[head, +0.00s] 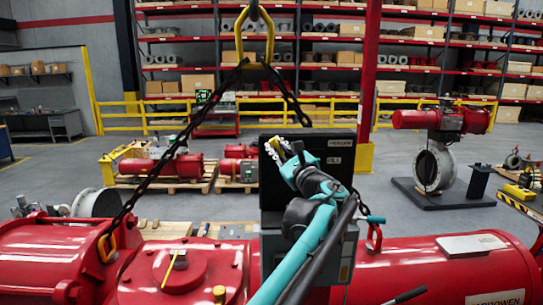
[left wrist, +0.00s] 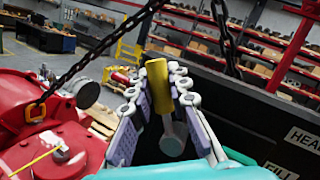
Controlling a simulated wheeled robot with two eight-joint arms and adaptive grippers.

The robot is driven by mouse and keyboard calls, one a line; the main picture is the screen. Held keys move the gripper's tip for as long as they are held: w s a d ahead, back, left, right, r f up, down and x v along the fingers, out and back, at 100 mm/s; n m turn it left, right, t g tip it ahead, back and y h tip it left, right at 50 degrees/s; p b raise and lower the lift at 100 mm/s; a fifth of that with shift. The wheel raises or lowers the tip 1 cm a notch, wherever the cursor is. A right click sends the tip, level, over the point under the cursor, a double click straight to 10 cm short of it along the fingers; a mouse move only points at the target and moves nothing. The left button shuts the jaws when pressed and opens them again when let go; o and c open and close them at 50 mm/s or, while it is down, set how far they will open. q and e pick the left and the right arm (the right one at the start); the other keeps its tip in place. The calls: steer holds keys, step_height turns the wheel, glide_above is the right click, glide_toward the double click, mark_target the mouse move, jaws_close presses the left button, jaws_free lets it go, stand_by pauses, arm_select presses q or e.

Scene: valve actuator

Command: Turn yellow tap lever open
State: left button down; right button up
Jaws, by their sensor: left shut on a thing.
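The yellow tap lever (left wrist: 158,85) stands upright between the fingers of my left gripper in the left wrist view, with a grey round part below it. My left gripper (left wrist: 155,95) is shut on the lever, one finger at each side. In the head view my left gripper (head: 278,150) is in front of the dark control box (head: 335,150), at its upper left. There the lever is mostly hidden by the fingers. My right gripper is not in view.
A large red actuator (head: 420,268) lies across the front. Its left part carries a thin yellow pointer (head: 172,268). Black chains (head: 170,150) hang from a yellow ring (head: 254,45) and run close to the box. Pallets and shelves stand far behind.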

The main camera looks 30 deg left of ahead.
arm_select(q)
steer(key=shift+w+d+r+m+t+b, duration=0.2)
steer(key=shift+d+m+t, duration=0.25)
steer(key=shift+m, duration=0.55)
steer(key=shift+w+d+r+m+t+b, duration=0.1)
steer(key=shift+w+d+m+t+b, duration=0.2)
steer(key=shift+m+t, duration=0.5)
steer(key=shift+w+d+r+m+t+b, duration=0.1)
steer(key=shift+w+d+m+t+b, duration=0.25)
steer(key=shift+m, duration=0.85)
steer(key=shift+s+d, duration=0.1)
steer(key=shift+s, duration=0.05)
steer(key=c, duration=1.4)
jaws_free()
steer(key=v, duration=1.2)
steer(key=shift+r, duration=0.15)
